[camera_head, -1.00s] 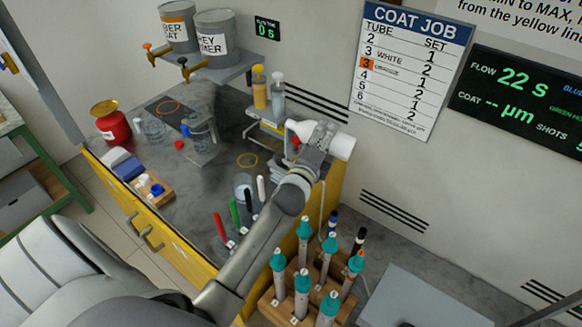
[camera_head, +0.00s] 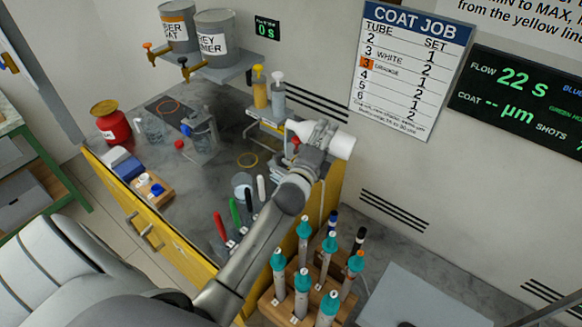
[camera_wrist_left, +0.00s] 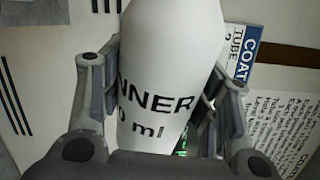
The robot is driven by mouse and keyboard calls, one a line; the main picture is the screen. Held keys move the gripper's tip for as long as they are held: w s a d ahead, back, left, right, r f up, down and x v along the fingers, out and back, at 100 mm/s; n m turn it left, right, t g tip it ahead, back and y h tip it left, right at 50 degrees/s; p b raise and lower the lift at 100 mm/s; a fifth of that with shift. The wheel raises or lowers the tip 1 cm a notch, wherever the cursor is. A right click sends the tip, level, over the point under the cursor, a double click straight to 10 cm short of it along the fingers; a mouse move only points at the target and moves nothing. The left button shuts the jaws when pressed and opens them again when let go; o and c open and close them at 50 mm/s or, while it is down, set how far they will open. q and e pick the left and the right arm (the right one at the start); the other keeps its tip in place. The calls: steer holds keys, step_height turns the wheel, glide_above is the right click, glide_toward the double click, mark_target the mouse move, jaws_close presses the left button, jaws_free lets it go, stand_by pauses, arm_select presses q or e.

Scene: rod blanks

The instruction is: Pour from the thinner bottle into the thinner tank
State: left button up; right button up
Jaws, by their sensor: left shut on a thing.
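The thinner bottle (camera_head: 341,145) is white and lies tilted, close to horizontal, in my left gripper (camera_head: 316,150), above the bench's right end. Its narrower end points left in the head view. In the left wrist view the bottle (camera_wrist_left: 160,85) fills the middle, lettered "NNER" and "0 ml", with the fingers of my left gripper (camera_wrist_left: 155,110) on both sides of it. My right gripper is not in view.
Two labelled grey cans (camera_head: 215,38) with taps sit on a wall shelf. Two pump bottles (camera_head: 260,92) stand near the wall. A red can (camera_head: 111,125) is at the far left. A wooden rack (camera_head: 285,300) of teal-topped tubes stands below my arm.

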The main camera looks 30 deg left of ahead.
arm_select(q)
steer(key=shift+r, duration=0.1)
stand_by(0.3)
steer(key=m, duration=0.1)
steer(key=f+m, duration=0.1)
steer(key=shift+a+m, duration=0.15)
steer(key=shift+m, duration=0.15)
